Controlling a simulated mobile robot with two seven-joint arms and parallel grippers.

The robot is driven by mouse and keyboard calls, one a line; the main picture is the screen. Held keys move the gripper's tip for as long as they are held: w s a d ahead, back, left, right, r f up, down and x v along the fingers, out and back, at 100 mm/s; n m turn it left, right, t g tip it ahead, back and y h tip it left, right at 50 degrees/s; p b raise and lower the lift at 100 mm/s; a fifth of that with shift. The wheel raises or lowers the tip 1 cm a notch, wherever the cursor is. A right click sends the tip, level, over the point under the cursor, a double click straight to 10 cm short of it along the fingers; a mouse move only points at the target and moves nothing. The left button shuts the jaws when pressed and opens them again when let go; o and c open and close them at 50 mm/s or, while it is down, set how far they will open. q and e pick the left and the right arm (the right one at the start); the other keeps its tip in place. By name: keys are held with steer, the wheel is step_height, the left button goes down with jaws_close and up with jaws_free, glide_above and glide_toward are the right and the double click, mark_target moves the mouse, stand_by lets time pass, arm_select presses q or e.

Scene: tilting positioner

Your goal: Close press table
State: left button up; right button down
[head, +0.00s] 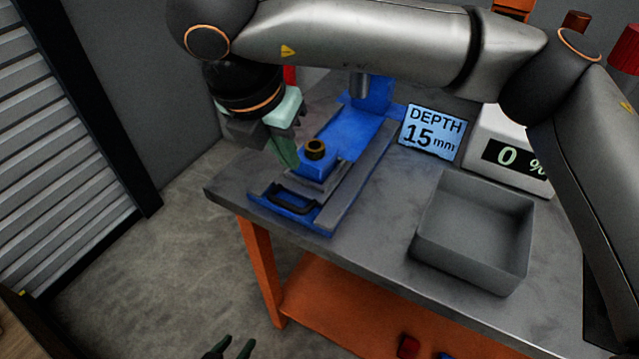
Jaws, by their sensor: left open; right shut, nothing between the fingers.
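The press table is a blue sliding plate (322,223) between grey rails at the bench's front left, with a black handle (291,198) at its near end. A blue block (318,168) with a brass ring (315,149) sits on it. The press's blue column and grey ram (358,86) stand at the far end, with the block clear of the ram. My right gripper (288,153) is shut and empty, with green fingers close to the block's left side; contact cannot be told. My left gripper (236,347) is open and empty at the bottom edge, below the bench.
A sign (432,131) reads "DEPTH 15 mm". A white box (508,150) shows "0 %". An empty grey tray (474,233) stands on the right of the bench. My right arm crosses above the bench. Small red and blue items lie on the orange lower shelf (345,300).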

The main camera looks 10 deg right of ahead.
mark_target(310, 192)
steer(key=shift+m, duration=0.6)
steer(key=x, duration=0.9)
steer(key=shift+w+d+f, duration=0.1)
steer(key=shift+d, duration=0.05)
steer(key=shift+w+d+f, duration=0.1)
steer(key=shift+w+f, duration=0.05)
steer(key=shift+f, duration=0.25)
